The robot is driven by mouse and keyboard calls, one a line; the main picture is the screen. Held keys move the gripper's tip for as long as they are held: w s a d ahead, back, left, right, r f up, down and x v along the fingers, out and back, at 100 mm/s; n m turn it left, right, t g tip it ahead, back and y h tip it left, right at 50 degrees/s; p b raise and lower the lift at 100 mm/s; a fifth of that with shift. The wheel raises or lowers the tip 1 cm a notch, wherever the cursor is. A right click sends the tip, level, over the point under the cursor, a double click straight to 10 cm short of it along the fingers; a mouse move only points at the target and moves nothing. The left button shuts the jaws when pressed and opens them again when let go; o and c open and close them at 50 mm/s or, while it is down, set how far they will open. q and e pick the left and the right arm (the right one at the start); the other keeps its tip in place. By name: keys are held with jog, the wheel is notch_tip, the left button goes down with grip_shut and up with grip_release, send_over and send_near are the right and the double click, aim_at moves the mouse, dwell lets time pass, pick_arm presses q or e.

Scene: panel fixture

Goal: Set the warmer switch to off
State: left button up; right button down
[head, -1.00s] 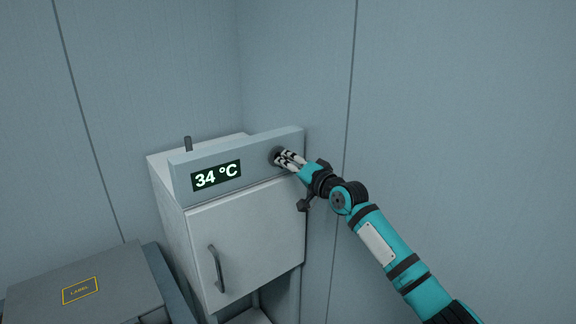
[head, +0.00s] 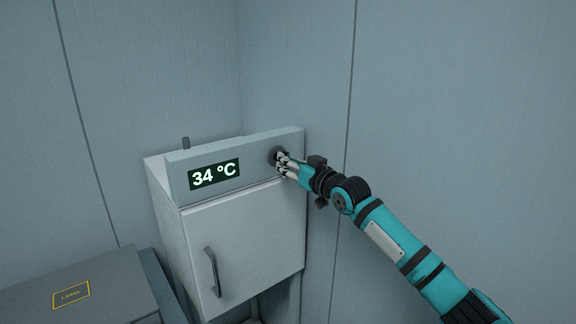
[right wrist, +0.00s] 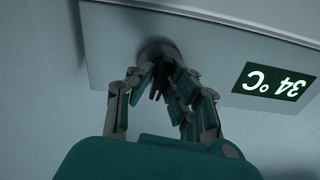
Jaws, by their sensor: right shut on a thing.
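The warmer (head: 243,240) is a pale grey cabinet with a slanted panel on top. Its display (head: 214,174) reads 34 °C. The warmer switch is a round dark knob (head: 277,154) at the right end of the panel; the knob also shows in the right wrist view (right wrist: 158,51). My right gripper (head: 281,160) is shut on the knob, and its fingers (right wrist: 160,88) hide part of it. I cannot read the knob's setting or any marks around it. My left gripper is not in view.
A grey box (head: 95,290) with a yellow-edged label stands at the lower left. The warmer door (head: 250,240) is closed, with a dark handle (head: 213,271). Walls stand close behind and to the right.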

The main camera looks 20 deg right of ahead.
jog(key=shift+n, duration=0.6)
jog(key=shift+f, duration=0.1)
jog(key=c, duration=1.4)
grip_release()
jog(key=shift+o, duration=0.2)
jog(key=v, duration=1.2)
